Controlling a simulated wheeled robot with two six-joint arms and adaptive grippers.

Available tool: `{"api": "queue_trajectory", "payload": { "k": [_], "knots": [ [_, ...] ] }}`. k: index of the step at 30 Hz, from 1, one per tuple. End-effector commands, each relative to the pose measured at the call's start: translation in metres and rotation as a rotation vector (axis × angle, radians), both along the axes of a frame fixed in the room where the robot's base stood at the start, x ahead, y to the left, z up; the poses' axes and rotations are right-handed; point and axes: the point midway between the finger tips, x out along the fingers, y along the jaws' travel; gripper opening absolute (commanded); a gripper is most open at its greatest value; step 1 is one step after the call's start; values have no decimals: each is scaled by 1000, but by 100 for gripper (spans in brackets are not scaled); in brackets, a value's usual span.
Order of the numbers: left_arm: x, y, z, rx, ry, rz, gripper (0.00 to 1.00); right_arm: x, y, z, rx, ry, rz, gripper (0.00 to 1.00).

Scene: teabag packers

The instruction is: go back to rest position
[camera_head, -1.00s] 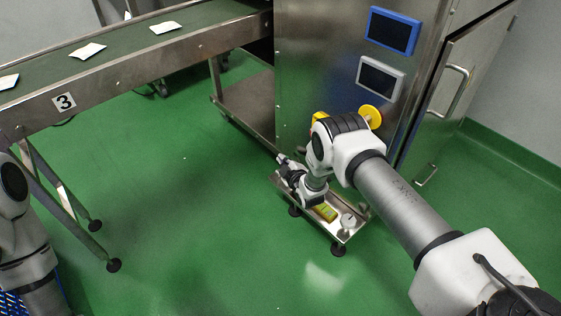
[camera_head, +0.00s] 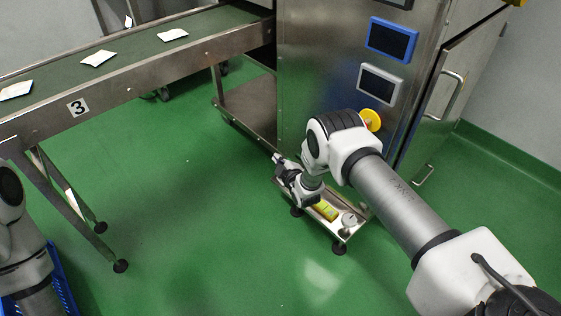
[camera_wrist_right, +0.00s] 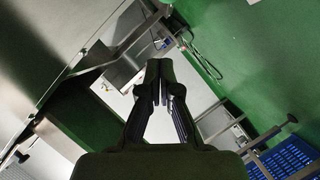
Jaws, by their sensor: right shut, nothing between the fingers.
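My right gripper (camera_head: 278,160) is in front of the steel machine (camera_head: 330,80), above the low steel stand at its foot. Its fingers are shut and hold nothing; they also show closed together in the right wrist view (camera_wrist_right: 160,68). My right arm comes in from the lower right. On the left, part of my left arm shows at the picture's edge, but its gripper is out of view.
The conveyor (camera_head: 140,84), marked 3, carries several white packets (camera_head: 98,58). A blue crate (camera_head: 62,280) stands at lower left. The low stand (camera_head: 343,232) holds a yellow object (camera_head: 326,210). The machine has a yellow knob (camera_head: 370,118). Green floor between conveyor and stand is clear.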

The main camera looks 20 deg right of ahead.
Motion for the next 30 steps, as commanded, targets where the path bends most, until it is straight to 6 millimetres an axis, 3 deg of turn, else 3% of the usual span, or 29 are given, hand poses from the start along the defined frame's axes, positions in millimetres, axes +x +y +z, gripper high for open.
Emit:
{"api": "queue_trajectory", "payload": {
  "k": [1,3,10,20,24,26,29,30],
  "knots": [
    [1,0,20,0,-1,-1,67,-18,-3,11,1,13,-4,0],
    [1,0,30,0,-2,-2,67,-37,-3,17,1,12,-4,0],
    [1,0,48,0,-2,-2,67,-81,-5,25,0,10,-4,0],
    [1,0,48,0,-2,-2,67,-86,-5,27,-1,2,-3,0],
    [1,0,48,0,-2,-2,67,-70,2,58,3,-30,7,0],
    [1,0,48,0,-2,-2,67,-90,9,58,11,39,9,0],
    [1,0,48,0,-2,-2,67,-148,17,41,96,260,-29,0],
    [1,0,47,0,-2,-2,67,-175,20,33,145,359,-58,0]
  ]
}}
